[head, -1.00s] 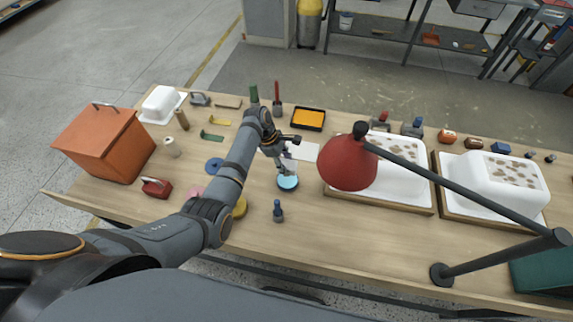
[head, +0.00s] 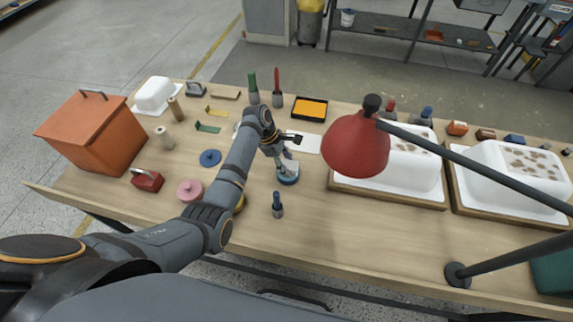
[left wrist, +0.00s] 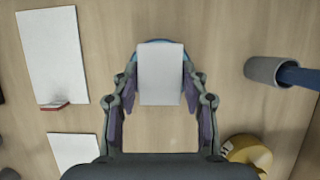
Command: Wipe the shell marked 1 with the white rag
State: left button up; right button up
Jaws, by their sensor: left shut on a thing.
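My left gripper (head: 287,166) is shut on the white rag (left wrist: 161,75), which looks like a small white block between the fingers in the left wrist view. The rag is at a round blue dish (head: 288,178), low over or in it; I cannot tell if it touches the contents. Two white shells with brown patches stand on wood-edged trays at the right: a nearer-left shell (head: 418,176), partly hidden by a red lamp, and a right shell (head: 500,180). I cannot read a number on either. My right gripper is not in view.
The red lamp head (head: 356,145) and its dark arm stretch across the table's right side.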

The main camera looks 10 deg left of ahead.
aim_at(286, 164)
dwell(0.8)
pick_arm(q)
jog(key=shift+f, duration=0.45)
dwell(0.8)
jog(key=shift+s+f, duration=0.1)
jog(key=shift+s, duration=0.05)
dwell(1.3)
notch_tip(286, 164, up, 7)
jog(key=p, duration=0.9)
